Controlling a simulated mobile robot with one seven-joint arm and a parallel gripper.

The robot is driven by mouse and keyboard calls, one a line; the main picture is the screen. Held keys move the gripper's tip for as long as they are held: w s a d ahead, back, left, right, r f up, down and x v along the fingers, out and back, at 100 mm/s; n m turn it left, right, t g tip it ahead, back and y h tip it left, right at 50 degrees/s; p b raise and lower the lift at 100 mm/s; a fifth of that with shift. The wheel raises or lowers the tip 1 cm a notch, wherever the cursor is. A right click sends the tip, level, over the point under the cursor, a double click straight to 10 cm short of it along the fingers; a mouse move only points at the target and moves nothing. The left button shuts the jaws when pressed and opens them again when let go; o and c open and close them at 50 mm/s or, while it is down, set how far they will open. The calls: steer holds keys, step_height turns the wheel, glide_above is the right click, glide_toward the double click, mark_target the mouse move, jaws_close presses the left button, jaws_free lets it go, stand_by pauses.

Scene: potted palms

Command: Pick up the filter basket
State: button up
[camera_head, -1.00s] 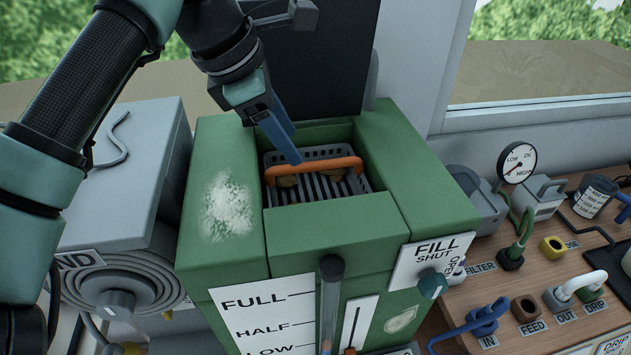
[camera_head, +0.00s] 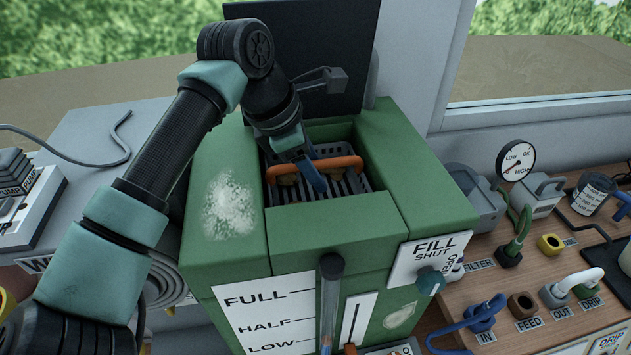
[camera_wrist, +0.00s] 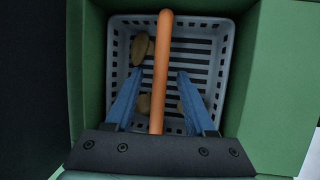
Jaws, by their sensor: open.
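The filter basket (camera_wrist: 210,38) is a slatted grey basket with an orange bar handle (camera_wrist: 160,70) across its top. In the head view the basket (camera_head: 352,184) sits inside the green tank (camera_head: 330,229), and its orange handle (camera_head: 338,163) shows behind my gripper. Several tan lumps (camera_wrist: 139,47) lie in the basket. My gripper (camera_wrist: 157,75) is open, with its blue fingers pointing down into the basket. In the wrist view one finger is on each side of the handle, with gaps between. In the head view my gripper (camera_head: 316,186) partly hides the handle and basket.
Green tank walls stand close around the basket. A dark raised panel (camera_head: 305,50) is behind the opening. A wooden bench (camera_head: 480,325) on the right carries hose fittings, labels and a gauge (camera_head: 516,161). A grey box (camera_head: 95,150) stands on the left.

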steer(key=shift+f, duration=0.25)
stand_by(0.5)
jaws_close()
